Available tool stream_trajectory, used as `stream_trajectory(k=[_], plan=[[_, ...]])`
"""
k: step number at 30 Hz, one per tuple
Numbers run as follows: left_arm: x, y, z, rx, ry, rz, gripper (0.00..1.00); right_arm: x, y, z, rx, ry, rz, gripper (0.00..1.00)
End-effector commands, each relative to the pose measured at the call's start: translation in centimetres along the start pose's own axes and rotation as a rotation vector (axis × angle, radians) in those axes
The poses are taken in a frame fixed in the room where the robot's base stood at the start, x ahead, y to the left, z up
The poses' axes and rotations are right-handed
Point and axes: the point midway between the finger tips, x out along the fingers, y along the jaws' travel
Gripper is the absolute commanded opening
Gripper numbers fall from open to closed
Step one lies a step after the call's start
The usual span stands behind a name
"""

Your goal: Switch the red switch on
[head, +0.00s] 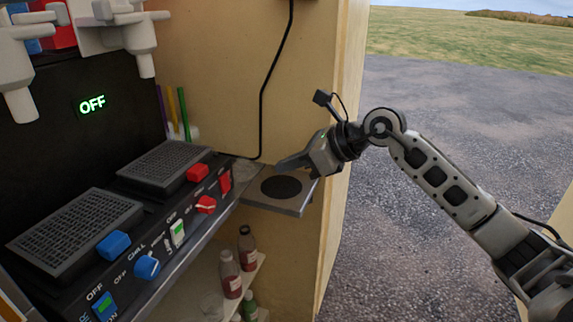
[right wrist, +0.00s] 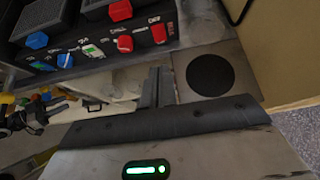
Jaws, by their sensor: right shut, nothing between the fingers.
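The red switch (head: 225,182) is a small red rocker at the right end of the black slush machine's front panel. It also shows in the right wrist view (right wrist: 159,33), right of a red knob (right wrist: 125,43). I cannot make out which way the rocker is tipped. My right gripper (head: 282,165) is shut and empty, to the right of the switch and apart from it, above the small metal shelf. In the right wrist view its fingers (right wrist: 155,86) are together, pointing toward the panel.
A metal shelf (head: 252,197) with a black disc lies under my right gripper. The panel also has a blue knob (head: 146,267), a green-lit white switch (head: 178,233) and a blue switch (head: 104,306). A green OFF display (head: 92,104) is lit. Bottles (head: 230,275) stand below.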

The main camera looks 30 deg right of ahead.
Motion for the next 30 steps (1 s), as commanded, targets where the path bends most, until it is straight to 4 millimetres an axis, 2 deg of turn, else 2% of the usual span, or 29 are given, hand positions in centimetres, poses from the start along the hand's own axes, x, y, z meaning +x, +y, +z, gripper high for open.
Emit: stream_trajectory(k=[2,4,7,8,9,11,12,14,15,17,18,21,22,25,27,30], plan=[[0.0,0.0,0.1,-0.001,-0.002,0.0,0.36,0.8,1.3,-0.2,0.038,-0.029,0.047,0.0],[0.0,0.0,0.1,-0.001,-0.002,-0.001,0.36,2.2,3.9,-0.5,0.129,-0.096,0.142,0.0],[0.0,0.0,0.1,-0.002,-0.002,-0.001,0.36,4.0,9.5,-0.4,0.404,-0.264,0.349,0.0],[0.0,0.0,0.1,-0.002,-0.002,-0.001,0.36,4.3,11.1,-0.4,0.526,-0.325,0.417,0.0],[0.0,0.0,0.1,-0.002,-0.002,-0.001,0.36,4.4,12.8,-0.3,0.721,-0.409,0.501,0.0],[0.1,0.0,0.1,-0.002,-0.002,-0.001,0.36,4.4,14.3,-0.7,1.061,-0.528,0.601,0.0],[0.1,0.0,0.1,-0.002,-0.002,-0.001,0.36,4.4,14.6,-1.6,1.308,-0.597,0.641,0.0],[0.1,0.0,0.1,-0.001,-0.001,-0.001,0.36,4.7,14.4,-4.0,1.69,-0.675,0.659,0.0],[0.1,0.0,0.0,-0.001,0.0,-0.001,0.36,5.1,14.4,-6.2,1.943,-0.71,0.643,0.0],[0.1,0.0,0.0,-0.001,0.001,-0.001,0.36,5.9,14.9,-10.2,2.302,-0.734,0.586,0.0],[0.1,0.0,0.0,-0.001,0.002,-0.001,0.36,6.4,15.7,-12.9,2.524,-0.733,0.53,0.0],[0.1,0.0,-0.1,-0.001,0.004,-0.001,0.36,7.3,18.8,-18.8,2.974,-0.686,0.363,0.0],[0.1,0.0,-0.1,-0.001,0.004,-0.001,0.36,7.4,19.9,-20.1,-3.033,0.654,-0.309,0.0],[0.2,0.0,-0.1,-0.001,0.004,-0.001,0.36,7.7,22.9,-23.1,-2.852,0.505,-0.152,0.0],[0.2,0.0,-0.1,-0.001,0.004,-0.001,0.36,7.7,24.2,-24.1,-2.78,0.448,-0.096,0.0],[0.2,0.0,-0.1,-0.001,0.004,-0.001,0.36,7.7,24.9,-24.7,-2.742,0.418,-0.067,0.0]])
